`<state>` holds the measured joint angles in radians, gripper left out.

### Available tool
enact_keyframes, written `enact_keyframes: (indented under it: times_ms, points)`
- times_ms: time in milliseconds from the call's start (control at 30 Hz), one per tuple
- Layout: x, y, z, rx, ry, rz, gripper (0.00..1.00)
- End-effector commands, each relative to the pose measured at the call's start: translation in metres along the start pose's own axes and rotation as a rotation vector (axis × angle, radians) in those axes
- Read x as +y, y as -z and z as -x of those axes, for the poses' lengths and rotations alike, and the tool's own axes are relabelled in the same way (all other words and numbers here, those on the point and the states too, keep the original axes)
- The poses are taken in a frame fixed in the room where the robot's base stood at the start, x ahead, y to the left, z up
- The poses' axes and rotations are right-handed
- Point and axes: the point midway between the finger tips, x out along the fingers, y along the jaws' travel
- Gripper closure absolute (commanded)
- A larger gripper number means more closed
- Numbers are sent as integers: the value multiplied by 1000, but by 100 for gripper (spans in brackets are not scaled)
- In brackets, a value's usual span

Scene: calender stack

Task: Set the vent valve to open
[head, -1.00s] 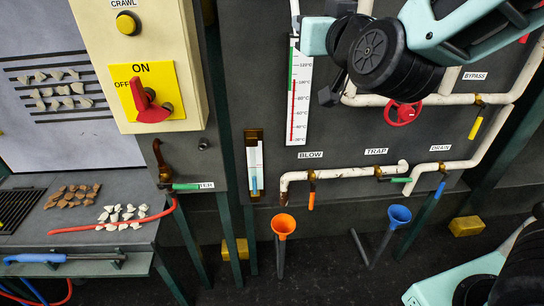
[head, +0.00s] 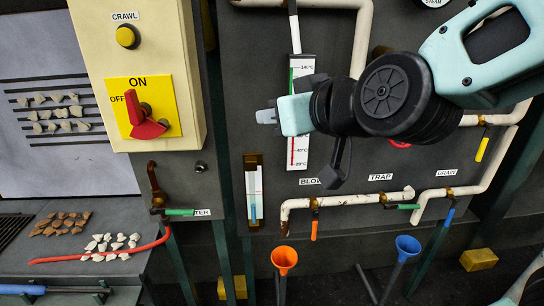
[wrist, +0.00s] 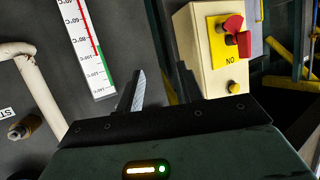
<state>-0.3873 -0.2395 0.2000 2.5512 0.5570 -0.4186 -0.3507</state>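No label reading vent shows in either view, so I cannot tell which valve is the vent valve. My gripper (head: 268,115) is raised in front of the grey panel, left of the thermometer scale. In the wrist view its two dark fingers (wrist: 161,90) are apart with nothing between them. Labelled valves show low on the panel: blow with an orange handle (head: 314,224) pointing down, trap with a green handle (head: 408,207) lying level, and drain with a blue handle (head: 449,217) slanting down. A yellow handle (head: 482,149) hangs at the right.
The cream switch box (head: 185,60) with its red knob (head: 146,126) stands left of my gripper. The thermometer (wrist: 88,48) and white pipe (wrist: 40,88) are close by. Water's green handle (head: 181,212) is lower left. Orange (head: 284,258) and blue (head: 407,246) funnels stand below.

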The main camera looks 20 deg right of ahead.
Motion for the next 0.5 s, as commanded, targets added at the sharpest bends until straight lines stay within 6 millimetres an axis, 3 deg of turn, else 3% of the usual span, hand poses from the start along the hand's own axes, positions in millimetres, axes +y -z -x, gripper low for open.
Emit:
enact_keyframes:
  times_ms: [200,500]
  points:
    - [-18,-35,-3,-117,67,17,63]
    - [-28,-56,-2,-196,105,30,63]
